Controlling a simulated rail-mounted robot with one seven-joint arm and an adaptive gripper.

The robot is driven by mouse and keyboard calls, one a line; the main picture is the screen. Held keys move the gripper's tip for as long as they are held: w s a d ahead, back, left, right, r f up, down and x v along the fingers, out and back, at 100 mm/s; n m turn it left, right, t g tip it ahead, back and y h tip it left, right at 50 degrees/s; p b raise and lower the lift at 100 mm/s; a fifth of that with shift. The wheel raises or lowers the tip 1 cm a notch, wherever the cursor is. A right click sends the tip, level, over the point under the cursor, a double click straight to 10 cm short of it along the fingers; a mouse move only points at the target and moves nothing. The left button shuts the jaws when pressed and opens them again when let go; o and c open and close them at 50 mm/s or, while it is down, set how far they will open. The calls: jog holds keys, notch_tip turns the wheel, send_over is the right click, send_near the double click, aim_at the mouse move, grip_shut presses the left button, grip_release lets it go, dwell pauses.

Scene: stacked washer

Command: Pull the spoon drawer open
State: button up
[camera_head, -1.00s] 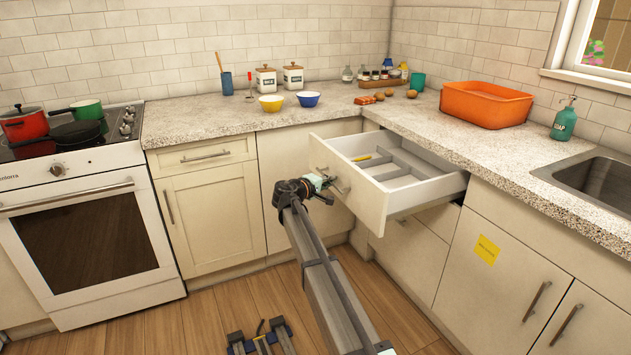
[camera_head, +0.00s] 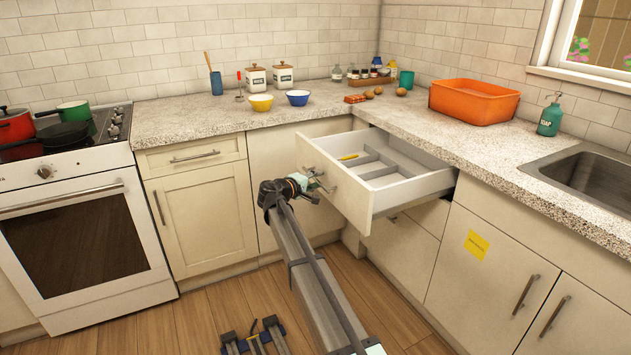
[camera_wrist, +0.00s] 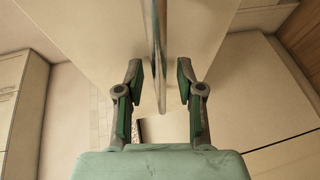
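The drawer (camera_head: 333,184) under the counter's right run is pulled well out, its white front toward me. Inside are grey dividers (camera_head: 378,171) and a small yellow item (camera_head: 348,157); I cannot tell whether that is a spoon. My gripper (camera_head: 310,183) is at the drawer front, around its metal handle (camera_wrist: 157,45). In the wrist view, my gripper (camera_wrist: 159,75) has its two green-padded fingers apart, one on each side of the handle bar, with a visible gap on both sides.
A yellow note (camera_head: 477,245) is on the cabinet door right of the drawer. The white oven (camera_head: 78,240) is at the left. Bowls, jars and an orange tub (camera_head: 474,101) stand on the counter (camera_head: 200,113).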

jog(key=v, duration=1.2)
